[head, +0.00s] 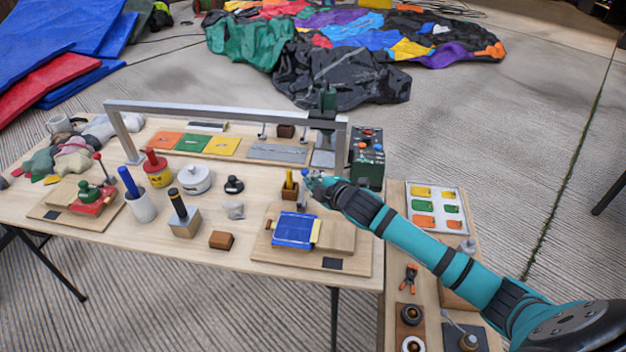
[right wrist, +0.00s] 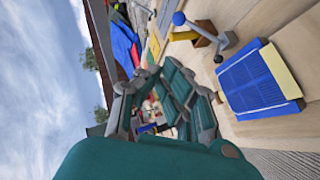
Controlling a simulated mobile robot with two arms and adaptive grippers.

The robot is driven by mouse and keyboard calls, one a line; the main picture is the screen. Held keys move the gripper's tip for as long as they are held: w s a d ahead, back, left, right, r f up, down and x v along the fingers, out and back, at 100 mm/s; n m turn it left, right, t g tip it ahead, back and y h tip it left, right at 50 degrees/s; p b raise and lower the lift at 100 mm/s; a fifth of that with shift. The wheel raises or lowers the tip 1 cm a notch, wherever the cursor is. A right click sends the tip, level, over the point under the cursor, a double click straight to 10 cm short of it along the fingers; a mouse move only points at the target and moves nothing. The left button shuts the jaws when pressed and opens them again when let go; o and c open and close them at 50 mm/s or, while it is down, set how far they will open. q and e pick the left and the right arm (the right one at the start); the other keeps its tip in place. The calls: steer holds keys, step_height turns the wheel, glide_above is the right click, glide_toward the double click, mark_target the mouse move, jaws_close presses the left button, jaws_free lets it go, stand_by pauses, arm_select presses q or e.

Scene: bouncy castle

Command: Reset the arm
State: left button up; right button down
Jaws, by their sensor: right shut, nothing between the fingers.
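My right arm reaches in from the lower right in the head view. My right gripper (head: 318,184) is shut and empty, above the right part of the table. In the right wrist view its fingers (right wrist: 178,105) point away over the table. Just beside it stands a lever with a blue ball knob (right wrist: 179,18); I cannot tell whether they touch. A blue ribbed block (head: 293,230) with a yellow edge lies on a wooden board below the gripper; it also shows in the right wrist view (right wrist: 255,85). My left gripper is not in view.
A grey metal frame (head: 225,109) spans the back of the wooden table (head: 215,258). A dark green box (head: 367,160) stands behind my forearm. A side table with a card tray (head: 437,208) is at right. Pots and tools crowd the table's left. Free concrete floor lies at right.

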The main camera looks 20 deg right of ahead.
steer(key=s+a+f+m+g, duration=0.2)
steer(key=s+a+f+m, duration=0.15)
steer(key=s, duration=0.35)
steer(key=s+a+f+m+g, duration=0.2)
steer(key=s+a+f, duration=0.15)
steer(key=s, duration=0.45)
steer(key=s+f+m+g+h, duration=0.15)
steer(key=s+m+g, duration=0.55)
steer(key=s, duration=1.5)
step_height(320, 180, down, 28)
steer(key=s, duration=0.3)
steer(key=s+d+f+g, duration=0.1)
steer(key=s+d+f, duration=0.2)
steer(key=s+f, duration=1.2)
steer(key=shift+s, duration=0.35)
